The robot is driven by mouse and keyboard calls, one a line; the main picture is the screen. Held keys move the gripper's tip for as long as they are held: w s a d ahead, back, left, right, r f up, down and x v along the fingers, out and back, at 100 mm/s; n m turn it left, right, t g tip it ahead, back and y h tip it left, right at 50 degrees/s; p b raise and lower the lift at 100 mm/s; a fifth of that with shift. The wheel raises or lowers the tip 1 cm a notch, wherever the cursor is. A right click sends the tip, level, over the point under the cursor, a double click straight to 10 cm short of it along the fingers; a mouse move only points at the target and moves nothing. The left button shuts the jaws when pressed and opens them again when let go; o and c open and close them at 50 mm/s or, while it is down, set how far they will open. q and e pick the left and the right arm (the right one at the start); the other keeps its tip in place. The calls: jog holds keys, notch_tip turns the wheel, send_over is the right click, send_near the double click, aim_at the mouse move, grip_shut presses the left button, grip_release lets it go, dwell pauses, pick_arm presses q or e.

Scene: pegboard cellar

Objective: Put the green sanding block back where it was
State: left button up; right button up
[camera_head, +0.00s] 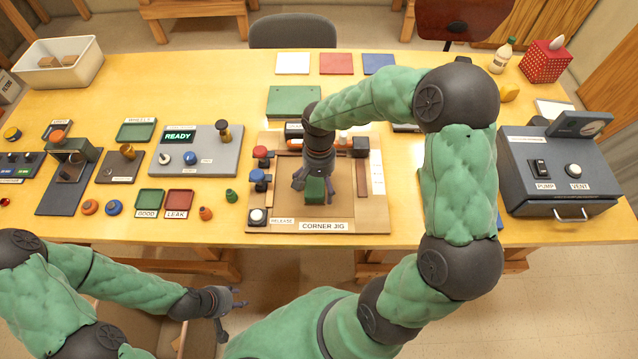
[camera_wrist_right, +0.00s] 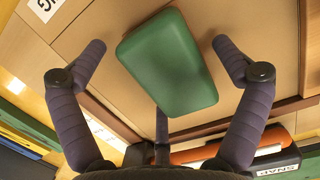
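The green sanding block (camera_head: 315,190) is at the corner jig (camera_head: 365,210), under my right gripper. In the right wrist view the block (camera_wrist_right: 168,62) lies between the spread fingers, tilted in the picture. My right gripper (camera_wrist_right: 160,48) is open, with a gap between each side finger and the block; a third finger reaches toward its near edge, and I cannot tell if it touches. In the head view the right gripper (camera_head: 316,184) points down over the jig and partly hides it. My left gripper (camera_head: 230,311) is open and empty in front of the table.
Red and blue knobs (camera_head: 259,177) stand on the jig's left side. Left of it are the READY panel (camera_head: 215,160) and the GOOD (camera_head: 148,201) and LEAK (camera_head: 179,200) trays. The pump box (camera_head: 555,170) stands right.

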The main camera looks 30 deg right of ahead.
notch_tip(320, 180, up, 12)
jog(key=w+d+p, duration=0.1)
jog(key=p, duration=0.2)
jog(key=shift+w+p, duration=0.25)
jog(key=shift+p, duration=0.15)
jog(key=shift+r, duration=0.1)
dwell(0.4)
